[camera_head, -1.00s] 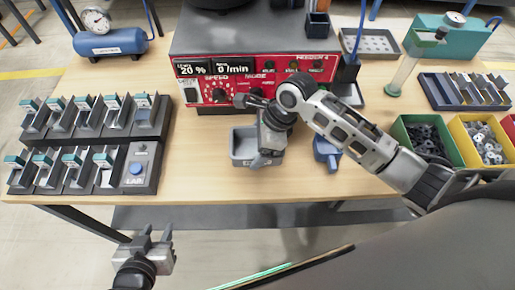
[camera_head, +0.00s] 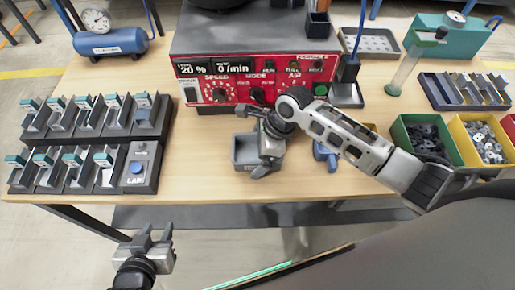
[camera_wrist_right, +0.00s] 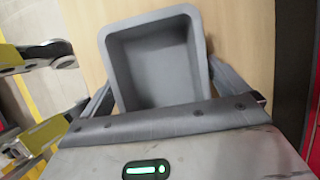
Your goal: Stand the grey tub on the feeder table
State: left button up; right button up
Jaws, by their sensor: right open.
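The grey tub (camera_head: 240,165) is an empty, open-topped square box, mouth up, on the wooden table (camera_head: 205,170) in front of the feeder. My right gripper (camera_head: 266,168) is over the tub's right side and hides part of it. In the right wrist view the tub (camera_wrist_right: 117,62) lies between the two spread fingers, one on each side of it; I cannot tell whether they touch it. My left gripper (camera_head: 157,234) is open and empty, low in front of the table edge, away from the tub.
The feeder's red control panel (camera_head: 240,90) stands behind the tub. A blue object (camera_head: 325,157) is close to its right, partly under my right arm. A rack of grey holders (camera_head: 85,145) is at left; green (camera_head: 440,165) and yellow (camera_head: 468,150) bins are at right.

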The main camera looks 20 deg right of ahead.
jog(key=v, duration=1.2)
